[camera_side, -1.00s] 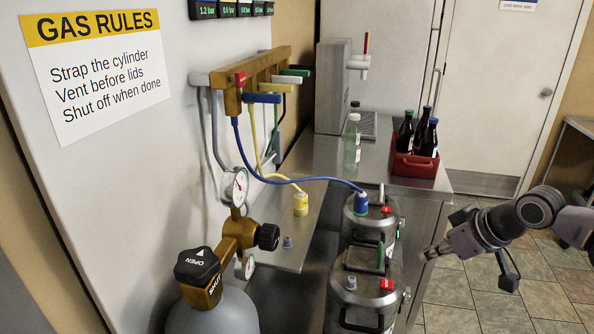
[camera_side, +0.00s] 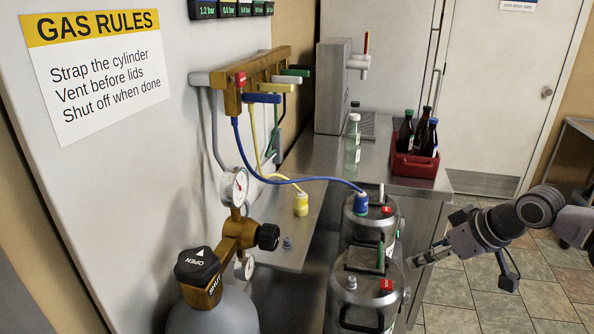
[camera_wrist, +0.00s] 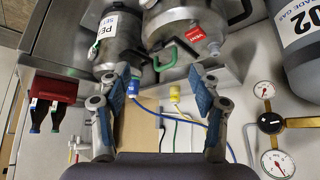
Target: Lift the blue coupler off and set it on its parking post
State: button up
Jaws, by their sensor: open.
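The blue coupler (camera_side: 361,203) sits upright on top of the rear metal keg (camera_side: 383,226), with its blue hose (camera_side: 318,179) running up to the manifold. In the wrist view the blue coupler (camera_wrist: 133,88) shows beyond the fingers, nearer the left one. My gripper (camera_side: 424,254) is open and empty, to the right of the kegs and apart from them. Its two blue-padded fingers stand wide apart in the wrist view (camera_wrist: 154,82). A bare grey post (camera_side: 287,242) stands on the steel shelf; I cannot tell whether it is the parking post.
A yellow coupler (camera_side: 301,204) stands on the shelf (camera_side: 313,231). The front keg (camera_side: 350,311) has a bare post (camera_side: 351,283) and a green handle. A red bottle crate (camera_side: 413,166) and a clear bottle (camera_side: 353,146) stand behind. The gas cylinder (camera_side: 213,312) is at front left.

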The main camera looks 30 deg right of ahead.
jog(key=w+d+r+n+g, duration=0.1)
jog(key=w+r+n, duration=0.3)
jog(key=w+n, duration=0.15)
jog(key=n+g+h, duration=0.3)
jog(key=n, duration=1.9)
send_near(362, 195)
jog(key=shift+m, duration=0.25)
jog(key=shift+x, duration=5.15)
jog(key=shift+r, duration=0.1)
grip_shut()
